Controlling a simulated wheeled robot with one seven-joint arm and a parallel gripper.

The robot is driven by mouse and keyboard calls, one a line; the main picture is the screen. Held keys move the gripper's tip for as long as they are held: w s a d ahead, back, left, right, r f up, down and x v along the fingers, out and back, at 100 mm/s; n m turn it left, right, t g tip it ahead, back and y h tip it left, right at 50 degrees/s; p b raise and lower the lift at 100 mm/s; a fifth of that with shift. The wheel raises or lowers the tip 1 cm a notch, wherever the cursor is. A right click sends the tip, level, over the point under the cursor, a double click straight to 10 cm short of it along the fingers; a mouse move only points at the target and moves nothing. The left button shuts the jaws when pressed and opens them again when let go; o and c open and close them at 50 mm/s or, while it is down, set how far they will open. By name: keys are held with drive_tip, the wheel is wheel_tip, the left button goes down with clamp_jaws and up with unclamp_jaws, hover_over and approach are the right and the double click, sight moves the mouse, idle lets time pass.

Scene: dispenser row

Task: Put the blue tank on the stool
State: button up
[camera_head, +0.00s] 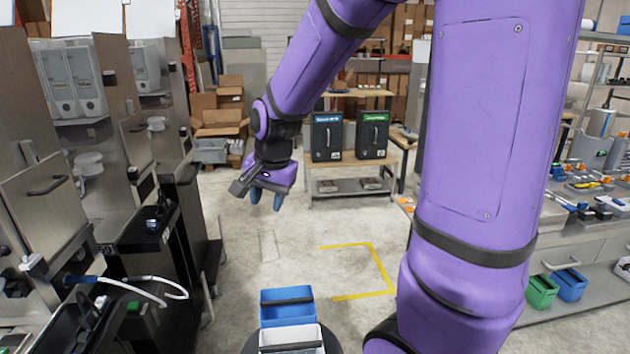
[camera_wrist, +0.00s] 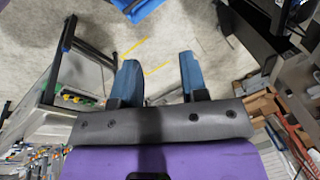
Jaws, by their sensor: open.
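A blue tank (camera_head: 286,306) with a dark bar across its open top stands at the bottom centre of the head view, just behind a white tank (camera_head: 290,340). A dark round surface (camera_head: 250,345) shows beside the white tank; I cannot tell whether it is the stool. My gripper (camera_head: 266,198) is open and empty, pointing down in mid-air over the floor, well apart from the blue tank. In the wrist view my gripper (camera_wrist: 159,70) has both blue fingers spread with floor between them. A blue thing (camera_wrist: 142,8), probably the tank, is cut off at the top.
Dispensers with black fronts (camera_head: 150,235) line the left, with a white hose (camera_head: 140,288) sticking out. A wooden table (camera_head: 350,165) with two black boxes stands behind. Yellow-marked floor (camera_head: 350,270) is clear.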

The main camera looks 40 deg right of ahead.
drive_tip(key=s+a+r+n+t, duration=0.1)
drive_tip(key=s+a+r+n, duration=0.1)
drive_tip(key=s+r+n, duration=0.3)
drive_tip(key=s+a+r+n+t, duration=0.1)
drive_tip(key=s+r+n, duration=0.5)
drive_tip(key=s, duration=0.8)
drive_tip(key=shift+s+a+r, duration=0.15)
drive_tip(key=shift+a+r, duration=0.15)
drive_tip(key=shift+a, duration=0.4)
